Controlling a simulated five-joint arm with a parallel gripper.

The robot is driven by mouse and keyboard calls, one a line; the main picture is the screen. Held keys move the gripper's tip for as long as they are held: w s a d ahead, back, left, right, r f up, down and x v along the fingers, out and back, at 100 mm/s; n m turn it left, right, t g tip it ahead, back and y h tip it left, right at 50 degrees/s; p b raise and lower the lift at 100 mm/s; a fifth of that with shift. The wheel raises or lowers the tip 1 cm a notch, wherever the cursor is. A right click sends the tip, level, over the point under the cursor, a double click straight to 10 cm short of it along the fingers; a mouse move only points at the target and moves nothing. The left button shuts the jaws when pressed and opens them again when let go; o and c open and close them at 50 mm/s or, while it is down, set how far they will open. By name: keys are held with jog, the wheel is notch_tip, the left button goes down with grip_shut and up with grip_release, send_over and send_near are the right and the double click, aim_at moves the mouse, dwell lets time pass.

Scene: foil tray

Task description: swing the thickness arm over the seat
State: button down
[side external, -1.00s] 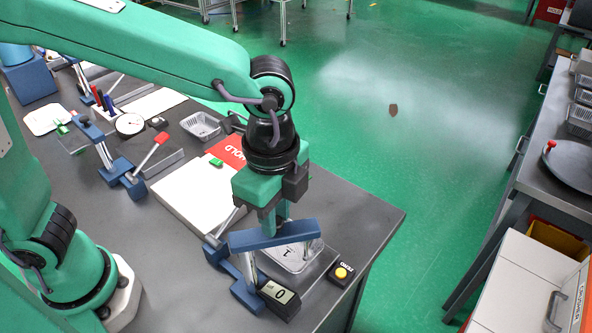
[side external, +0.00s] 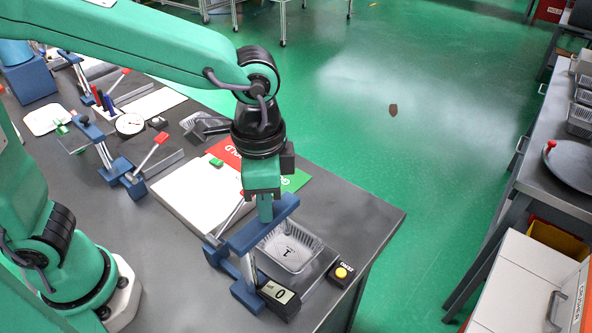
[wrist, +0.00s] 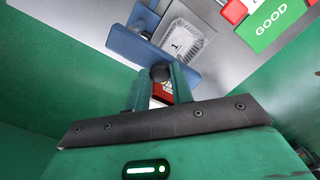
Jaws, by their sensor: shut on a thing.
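The blue thickness arm (side external: 245,236) reaches from its post beside the display block (side external: 278,294) toward the back right, along the left side of the foil tray (side external: 305,255). The tray, marked 1, lies on the seat and shows almost wholly clear of the arm. My gripper (side external: 265,213) points down at the arm's outer part and is shut on it. In the wrist view, a dark round knob (wrist: 160,73) sits between my fingers (wrist: 160,90), with the blue arm (wrist: 135,45) and the tray (wrist: 185,42) beyond. The display reads 0.
A black box with a yellow button (side external: 342,273) stands right of the tray, near the table edge. A white board (side external: 195,190) lies left, with red and green cards (side external: 295,181) behind. A second blue fixture (side external: 125,172) and a dial (side external: 130,124) stand farther left.

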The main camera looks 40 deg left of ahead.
jog(key=shift+r, duration=0.1)
jog(key=c, duration=1.2)
grip_release()
jog(key=shift+r, duration=3.9)
jog(key=shift+a, duration=0.2)
jog(key=s+a+f+n+t, duration=0.1)
jog(key=a+n+t, duration=0.1)
jog(key=a, duration=0.5)
jog(key=s+a+f+n+t, duration=0.1)
jog(key=s+a+n, duration=0.1)
jog(key=a+n, duration=0.2)
jog(key=s+a+f+n+t, duration=0.1)
jog(key=a+n+t, duration=0.1)
jog(key=a, duration=0.8)
jog(key=shift+s+n+t, duration=0.3)
jog(key=shift+s+n, duration=0.1)
